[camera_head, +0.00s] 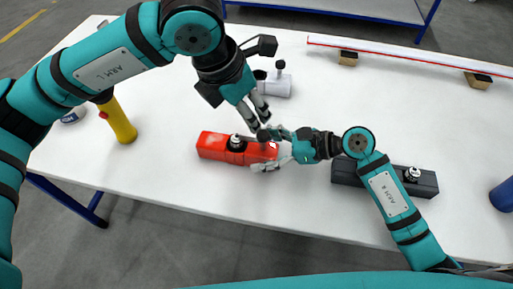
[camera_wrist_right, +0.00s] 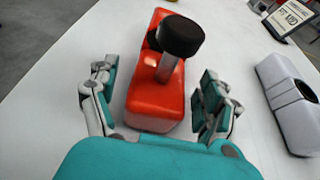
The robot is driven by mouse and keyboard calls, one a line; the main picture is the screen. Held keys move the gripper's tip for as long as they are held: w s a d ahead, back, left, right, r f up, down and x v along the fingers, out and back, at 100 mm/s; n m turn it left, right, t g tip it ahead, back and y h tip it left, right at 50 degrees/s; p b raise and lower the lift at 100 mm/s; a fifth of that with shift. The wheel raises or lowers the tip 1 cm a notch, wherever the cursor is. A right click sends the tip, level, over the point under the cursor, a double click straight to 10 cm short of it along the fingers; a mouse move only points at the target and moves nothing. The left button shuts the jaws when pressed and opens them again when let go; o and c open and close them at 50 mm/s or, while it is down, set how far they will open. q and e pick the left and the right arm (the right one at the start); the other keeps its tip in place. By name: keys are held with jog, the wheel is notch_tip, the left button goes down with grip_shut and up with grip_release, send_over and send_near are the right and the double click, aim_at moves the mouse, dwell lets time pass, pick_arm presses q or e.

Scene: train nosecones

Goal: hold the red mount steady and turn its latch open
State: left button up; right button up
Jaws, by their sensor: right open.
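The red mount (camera_head: 215,146) lies on the white table in the head view, and shows in the right wrist view (camera_wrist_right: 158,102). My right gripper (camera_head: 270,151) is open at that end. In the right wrist view its fingers (camera_wrist_right: 157,105) are on either side of the mount, with visible gaps.
A dark mount (camera_head: 345,172) lies to the right, partly behind my right arm. A white mount (camera_head: 278,87) stands behind my left gripper. A yellow cylinder (camera_head: 122,122) is at left, a blue one (camera_head: 503,194) at right. A long rail (camera_head: 410,58) lies at the back.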

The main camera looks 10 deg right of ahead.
jog(key=shift+x, duration=1.05)
